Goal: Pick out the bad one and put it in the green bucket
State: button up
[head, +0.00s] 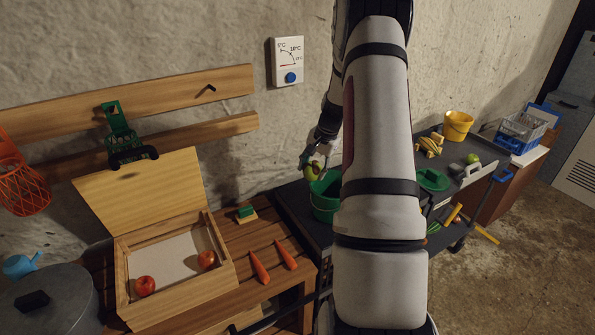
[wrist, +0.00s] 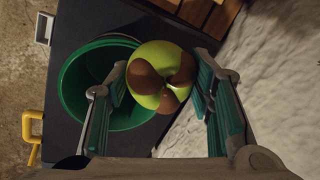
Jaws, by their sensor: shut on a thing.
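A green apple with large brown patches (wrist: 160,76) is between the teal finger pads of my gripper (wrist: 161,70) in the wrist view. In the head view my gripper (head: 308,161) holds this apple (head: 313,172) up in the air, partly hidden by its fingers. The green bucket (head: 323,205) stands on a dark cart top just below the apple, its right side hidden by my arm. In the wrist view the bucket (wrist: 75,88) is left of the apple, and the apple overlaps its right rim. The bucket's visible inside looks empty.
An open wooden box (head: 185,250) holds two red apples; carrots (head: 260,267) lie beside it. A green lid (head: 432,180), bananas (head: 431,146), a yellow bucket (head: 457,126) and another green fruit (head: 473,158) are right of my arm. The wall is close behind my gripper.

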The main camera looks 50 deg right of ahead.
jog(key=s+d, duration=0.4)
jog(key=d, duration=0.3)
jog(key=shift+b, duration=0.35)
jog(key=shift+s+d, duration=0.1)
jog(key=shift+f, duration=0.1)
jog(key=shift+f+b, duration=1.25)
jog(key=shift+f, duration=5)
jog(key=shift+f+b, duration=0.55)
jog(key=shift+f, duration=1.6)
